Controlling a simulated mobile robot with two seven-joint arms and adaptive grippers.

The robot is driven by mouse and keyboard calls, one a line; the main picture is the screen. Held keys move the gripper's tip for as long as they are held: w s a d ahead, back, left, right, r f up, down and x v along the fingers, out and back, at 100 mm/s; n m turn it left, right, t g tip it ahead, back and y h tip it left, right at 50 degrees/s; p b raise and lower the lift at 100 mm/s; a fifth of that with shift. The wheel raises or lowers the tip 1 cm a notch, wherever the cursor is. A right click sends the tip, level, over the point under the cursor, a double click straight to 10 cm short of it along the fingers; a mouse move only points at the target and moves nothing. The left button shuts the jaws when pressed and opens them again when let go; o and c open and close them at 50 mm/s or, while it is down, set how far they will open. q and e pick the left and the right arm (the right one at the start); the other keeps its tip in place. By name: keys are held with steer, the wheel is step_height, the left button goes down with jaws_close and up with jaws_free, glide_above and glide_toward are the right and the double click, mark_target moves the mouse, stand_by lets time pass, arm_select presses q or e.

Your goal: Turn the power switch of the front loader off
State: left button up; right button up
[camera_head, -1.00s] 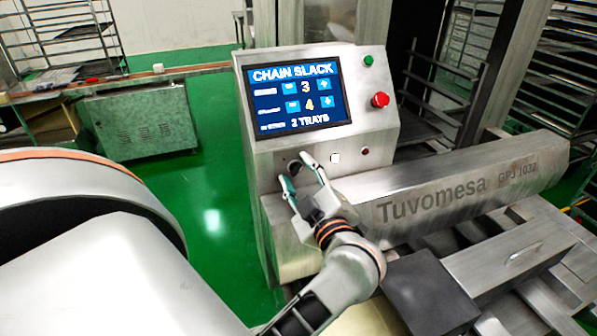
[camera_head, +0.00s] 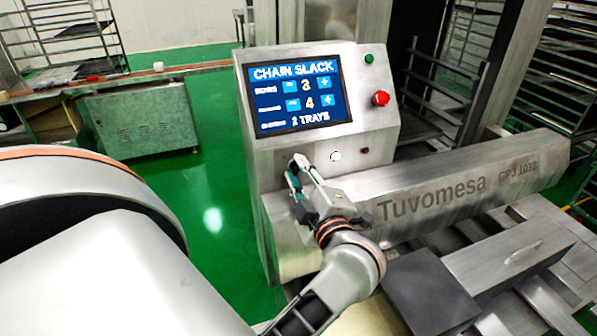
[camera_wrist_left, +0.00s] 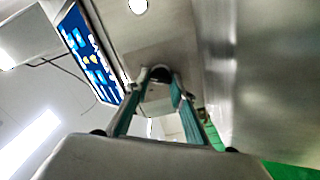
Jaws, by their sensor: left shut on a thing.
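The power switch is a small dark knob on the panel's lower left, mostly hidden by my fingers in the head view. A dark knob (camera_wrist_left: 160,74) shows between the fingertips in the wrist view. My left gripper (camera_head: 297,168) is at the panel face, shut on this knob, with one finger on each side. The knob's exact angle cannot be made out. My right gripper is not in view.
A red stop button (camera_head: 381,98) and a green button (camera_head: 369,58) are on the panel's right. A round white button (camera_head: 336,156) sits close to my fingers. The steel beam marked Tuvomesa (camera_head: 470,190) runs right below. Green floor (camera_head: 215,200) is clear at left.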

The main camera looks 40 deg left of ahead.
arm_select(q)
steer(key=n, duration=0.3)
steer(key=shift+f+n, duration=0.1)
steer(key=shift+n, duration=0.3)
steer(key=n, duration=0.2)
steer(key=shift+n+b, duration=0.4)
steer(key=shift+f+n+b, duration=0.15)
steer(key=shift+n+b, duration=0.2)
steer(key=shift+n, duration=0.55)
steer(key=shift+n+b, duration=0.4)
steer(key=shift+n, duration=0.5)
steer(key=shift+n+b, duration=0.45)
steer(key=shift+n, duration=0.35)
steer(key=shift+n+b, duration=0.4)
steer(key=shift+n, duration=0.3)
steer(key=shift+n+b, duration=0.45)
steer(key=shift+n, duration=0.35)
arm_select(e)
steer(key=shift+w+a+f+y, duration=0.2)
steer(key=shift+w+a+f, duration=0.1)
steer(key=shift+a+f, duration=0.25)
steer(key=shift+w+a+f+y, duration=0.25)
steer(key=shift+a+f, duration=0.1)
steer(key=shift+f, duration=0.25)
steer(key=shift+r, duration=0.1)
